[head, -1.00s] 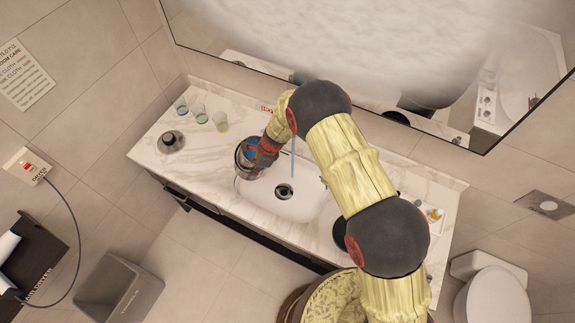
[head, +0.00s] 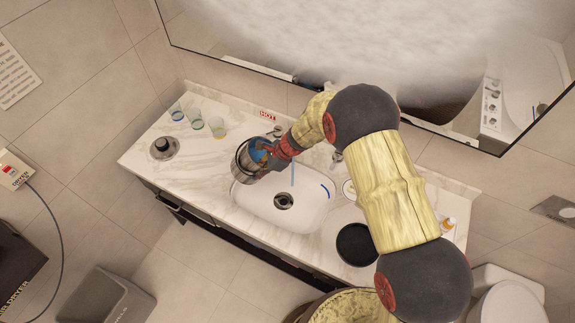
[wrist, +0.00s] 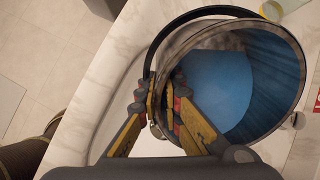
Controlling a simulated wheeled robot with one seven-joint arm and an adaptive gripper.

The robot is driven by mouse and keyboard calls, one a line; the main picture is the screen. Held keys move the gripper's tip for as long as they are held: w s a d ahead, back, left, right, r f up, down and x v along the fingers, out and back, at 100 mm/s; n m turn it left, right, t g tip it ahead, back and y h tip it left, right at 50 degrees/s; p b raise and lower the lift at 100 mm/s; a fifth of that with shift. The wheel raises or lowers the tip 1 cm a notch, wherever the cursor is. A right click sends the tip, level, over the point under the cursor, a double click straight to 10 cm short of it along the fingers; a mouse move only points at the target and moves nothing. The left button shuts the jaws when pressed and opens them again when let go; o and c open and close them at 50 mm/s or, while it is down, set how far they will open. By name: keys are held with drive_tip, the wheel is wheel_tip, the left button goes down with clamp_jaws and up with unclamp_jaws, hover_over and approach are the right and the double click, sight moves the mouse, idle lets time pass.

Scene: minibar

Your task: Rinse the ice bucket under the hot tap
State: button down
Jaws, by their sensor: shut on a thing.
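The ice bucket (head: 243,166) is a metal pail over the back left end of the sink, tilted in the head view. In the wrist view its open mouth (wrist: 292,62) shows a smooth blue surface inside; I cannot tell whether that is water. My gripper (head: 268,152) is shut on the near wall at the rim; its fingers (wrist: 163,105) straddle the wall in the wrist view. The dark handle loop (wrist: 190,17) hangs outside the rim. A thin blue stream (head: 292,174) falls right of the bucket.
The white sink basin (head: 305,215) has a dark drain. Several glasses (head: 196,118) and a dark-knobbed round object (head: 163,147) stand on the left of the counter. A black round dish (head: 357,244) lies right of the basin. The mirror (head: 250,50) is close behind my arm.

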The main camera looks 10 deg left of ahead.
drive_tip(key=shift+d, duration=0.1)
drive_tip(key=shift+w+r+b, duration=0.1)
drive_tip(key=shift+w+b, duration=0.05)
drive_tip(key=shift+b, duration=0.3)
drive_tip(key=shift+d+r+y+b, duration=0.2)
drive_tip(key=shift+y+b, duration=0.1)
drive_tip(key=shift+y, duration=0.1)
drive_tip(key=shift+a+b, duration=0.1)
drive_tip(key=shift+b, duration=0.2)
drive_tip(key=shift+d+r+y+b, duration=0.2)
drive_tip(key=shift+y+b, duration=0.1)
drive_tip(key=shift+b, duration=0.1)
drive_tip(key=shift+a, duration=0.1)
drive_tip(key=shift+b, duration=0.35)
